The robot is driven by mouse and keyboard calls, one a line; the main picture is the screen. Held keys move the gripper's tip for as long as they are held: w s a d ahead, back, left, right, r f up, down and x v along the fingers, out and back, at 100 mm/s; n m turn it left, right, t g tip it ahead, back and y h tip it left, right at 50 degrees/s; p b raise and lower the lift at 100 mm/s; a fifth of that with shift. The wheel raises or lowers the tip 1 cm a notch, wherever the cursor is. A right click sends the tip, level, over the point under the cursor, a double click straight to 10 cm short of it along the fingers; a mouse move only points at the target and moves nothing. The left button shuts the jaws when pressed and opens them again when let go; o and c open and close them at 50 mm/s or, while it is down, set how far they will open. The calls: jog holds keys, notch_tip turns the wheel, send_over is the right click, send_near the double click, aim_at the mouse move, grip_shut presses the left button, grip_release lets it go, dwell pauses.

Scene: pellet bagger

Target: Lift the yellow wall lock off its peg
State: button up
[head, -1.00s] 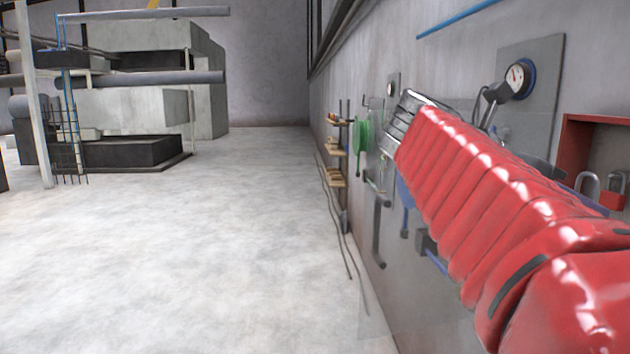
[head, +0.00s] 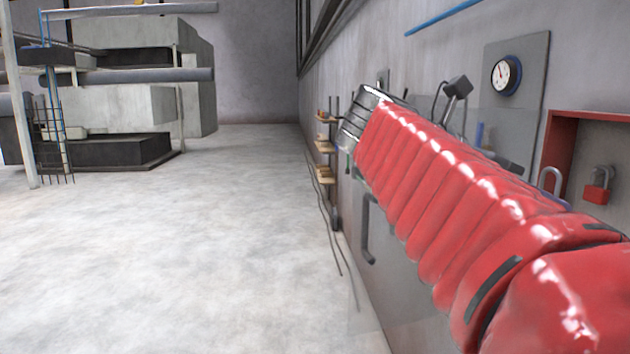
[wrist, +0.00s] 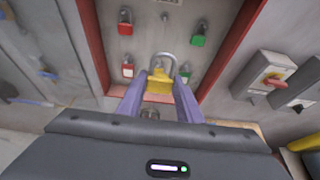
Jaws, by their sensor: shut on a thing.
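The yellow lock (wrist: 160,81), with a grey shackle, is in the middle of the wrist view in front of a red-framed wall board. My gripper (wrist: 160,84) has its purple fingers on both sides of the lock body and is shut on it. I cannot tell whether the shackle still touches a peg.
Around it hang red locks (wrist: 125,24) and green locks (wrist: 200,35). The board's red frame (wrist: 91,45) rises at both sides. A grey switch box with a red handle (wrist: 272,78) is to the right. In the head view, open floor (head: 170,250) lies left.

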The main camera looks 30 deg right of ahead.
jog(key=shift+w+a, duration=0.35)
jog(key=shift+a, duration=0.45)
jog(key=shift+w+a, duration=0.35)
jog(key=shift+a, duration=0.5)
jog(key=shift+w+a, duration=0.35)
jog(key=shift+a, duration=0.45)
